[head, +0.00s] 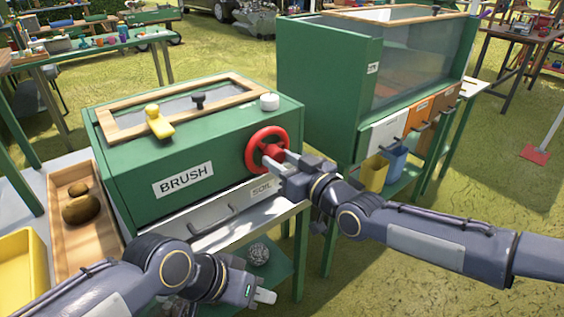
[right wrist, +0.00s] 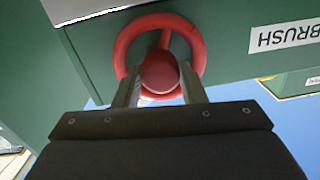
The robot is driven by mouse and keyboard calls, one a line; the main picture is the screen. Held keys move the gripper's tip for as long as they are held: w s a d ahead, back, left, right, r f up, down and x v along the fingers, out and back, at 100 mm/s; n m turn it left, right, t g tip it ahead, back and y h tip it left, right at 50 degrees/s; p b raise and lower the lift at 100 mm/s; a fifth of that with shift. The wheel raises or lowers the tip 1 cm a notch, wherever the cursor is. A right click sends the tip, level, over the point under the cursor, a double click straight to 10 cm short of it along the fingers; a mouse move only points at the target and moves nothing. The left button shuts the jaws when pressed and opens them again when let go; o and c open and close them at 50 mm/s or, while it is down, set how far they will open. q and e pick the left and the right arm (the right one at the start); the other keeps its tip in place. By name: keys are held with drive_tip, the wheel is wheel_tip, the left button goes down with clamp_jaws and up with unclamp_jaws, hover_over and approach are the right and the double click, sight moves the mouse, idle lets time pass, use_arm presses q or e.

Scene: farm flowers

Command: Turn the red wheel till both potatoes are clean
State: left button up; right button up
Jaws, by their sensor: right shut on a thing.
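The red wheel (head: 267,141) is on the front of the green BRUSH box (head: 222,150). My right gripper (head: 272,161) is at the wheel; in the right wrist view its two fingers (right wrist: 160,88) are closed on the wheel's round red knob (right wrist: 160,70), inside the red ring (right wrist: 126,37). Two brown potatoes (head: 82,209) lie close together in a wooden tray (head: 60,176) left of the box. Their surface is too small to judge for dirt. My left gripper (head: 267,296) is low in front, away from the wheel, and its finger gap is unclear.
A yellow bin (head: 22,270) is at the left edge. A larger green glass-fronted box (head: 400,80) stands right of the BRUSH box.

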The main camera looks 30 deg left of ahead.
drive_tip(key=shift+f+m, duration=0.1)
drive_tip(key=shift+m, duration=0.6)
drive_tip(key=o, duration=1)
drive_tip(key=v, duration=0.7)
drive_tip(key=shift+d, duration=0.35)
drive_tip(key=shift+s, duration=0.1)
